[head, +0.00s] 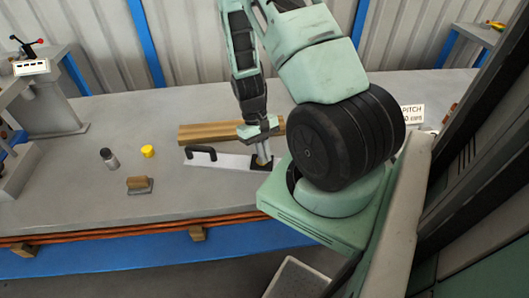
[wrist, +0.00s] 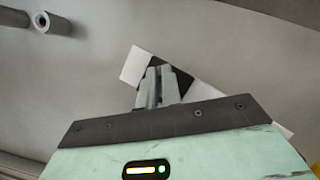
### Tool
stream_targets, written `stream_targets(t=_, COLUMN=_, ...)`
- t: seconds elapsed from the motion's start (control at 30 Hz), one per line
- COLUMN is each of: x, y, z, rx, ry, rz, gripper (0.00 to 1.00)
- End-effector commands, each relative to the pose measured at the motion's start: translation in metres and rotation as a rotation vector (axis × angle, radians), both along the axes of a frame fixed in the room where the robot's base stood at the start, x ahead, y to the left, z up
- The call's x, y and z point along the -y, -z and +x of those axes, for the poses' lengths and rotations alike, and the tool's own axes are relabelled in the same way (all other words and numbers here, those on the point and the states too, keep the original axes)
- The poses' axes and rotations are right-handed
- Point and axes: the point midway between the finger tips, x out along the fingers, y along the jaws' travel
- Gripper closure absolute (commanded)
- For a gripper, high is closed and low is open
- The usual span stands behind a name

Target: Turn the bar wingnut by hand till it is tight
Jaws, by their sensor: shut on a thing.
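My gripper (head: 263,160) points down over a black square pad (head: 258,166) at the right end of a flat pale plate (head: 222,161) on the bench. In the wrist view my gripper (wrist: 160,84) has its fingers close together over the same black pad (wrist: 185,80), with the pale plate (wrist: 134,66) running diagonally beneath. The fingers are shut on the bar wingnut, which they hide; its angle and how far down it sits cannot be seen. A black handle (head: 201,151) stands at the plate's left end.
A wooden beam (head: 208,132) lies behind the plate. To the left are a yellow cap (head: 147,151), a dark-topped bottle (head: 109,158) and a small brown-and-grey block (head: 139,185). Grey tubes (wrist: 55,24) lie at upper left in the wrist view. The bench front (head: 180,207) is clear.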

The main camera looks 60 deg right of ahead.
Motion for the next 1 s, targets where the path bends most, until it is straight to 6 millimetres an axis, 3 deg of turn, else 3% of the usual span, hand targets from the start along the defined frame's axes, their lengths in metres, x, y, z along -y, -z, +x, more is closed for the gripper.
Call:
stream_targets(t=0.63, x=0.0006, y=0.0008, z=0.0004, rx=0.002, ry=0.053, rz=-0.003, gripper=1.00)
stream_targets(t=0.7, x=0.0006, y=0.0008, z=0.0004, rx=0.002, ry=0.053, rz=-0.003, gripper=0.75)
stream_targets(t=0.73, x=0.0006, y=0.0008, z=0.0003, rx=0.001, ry=0.053, rz=-0.002, gripper=0.72)
stream_targets(t=1.0, x=0.0002, y=-0.0001, z=0.0005, rx=0.001, ry=0.052, rz=-0.001, gripper=0.72)
